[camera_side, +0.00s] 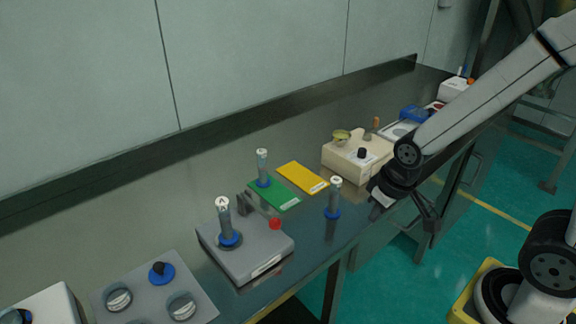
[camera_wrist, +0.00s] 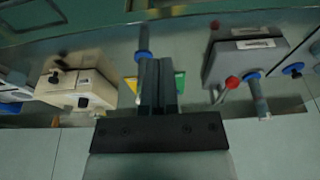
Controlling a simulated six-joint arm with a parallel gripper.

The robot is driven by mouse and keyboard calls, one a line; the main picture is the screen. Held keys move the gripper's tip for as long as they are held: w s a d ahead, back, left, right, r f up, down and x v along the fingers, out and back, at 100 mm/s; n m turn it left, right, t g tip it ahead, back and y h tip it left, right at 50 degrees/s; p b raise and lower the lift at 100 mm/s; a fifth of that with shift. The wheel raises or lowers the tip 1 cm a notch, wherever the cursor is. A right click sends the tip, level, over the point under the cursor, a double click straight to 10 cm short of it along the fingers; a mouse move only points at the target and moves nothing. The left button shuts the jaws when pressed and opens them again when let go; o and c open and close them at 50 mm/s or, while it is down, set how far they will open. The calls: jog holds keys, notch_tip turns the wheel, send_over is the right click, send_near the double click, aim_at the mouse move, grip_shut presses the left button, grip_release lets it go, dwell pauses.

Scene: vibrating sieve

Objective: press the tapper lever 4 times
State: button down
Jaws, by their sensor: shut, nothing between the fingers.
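The tapper lever is a rod with a red ball (camera_side: 275,223) on the front right of a grey sieve unit (camera_side: 262,262). The red ball also shows in the wrist view (camera_wrist: 232,82), right of my fingers. A clear tube with a blue collar (camera_side: 224,222), marked A, stands upright on the unit. My gripper (camera_side: 431,220) is in the air off the bench's front edge, well to the right of the lever in the side view. In the wrist view its fingers (camera_wrist: 158,65) are together and empty, apart from the lever.
Two more tubes with blue collars stand on the bench, one by the green mat (camera_side: 275,196) and one nearer the front edge (camera_side: 334,198). A yellow mat (camera_side: 303,178) and a cream device (camera_side: 350,160) are behind. A grey plate (camera_side: 140,305) holds round pieces.

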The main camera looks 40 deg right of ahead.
aim_at(277, 223)
jog(key=w+a+r+m+t, duration=0.3)
jog(key=w+a+m, duration=0.1)
jog(key=w+a, duration=0.3)
jog(key=w+a+r+m+t+y, duration=0.1)
jog(key=w+a+r+m+t, duration=0.2)
jog(key=w+a, duration=0.3)
jog(key=shift+w+a+r+m+t, duration=0.35)
jog(key=shift+w+r, duration=0.2)
jog(key=shift+w, duration=0.7)
jog(key=shift+f, duration=0.3)
jog(key=shift+f, duration=4.1)
jog(key=shift+f, duration=0.15)
jog(key=shift+f, duration=0.25)
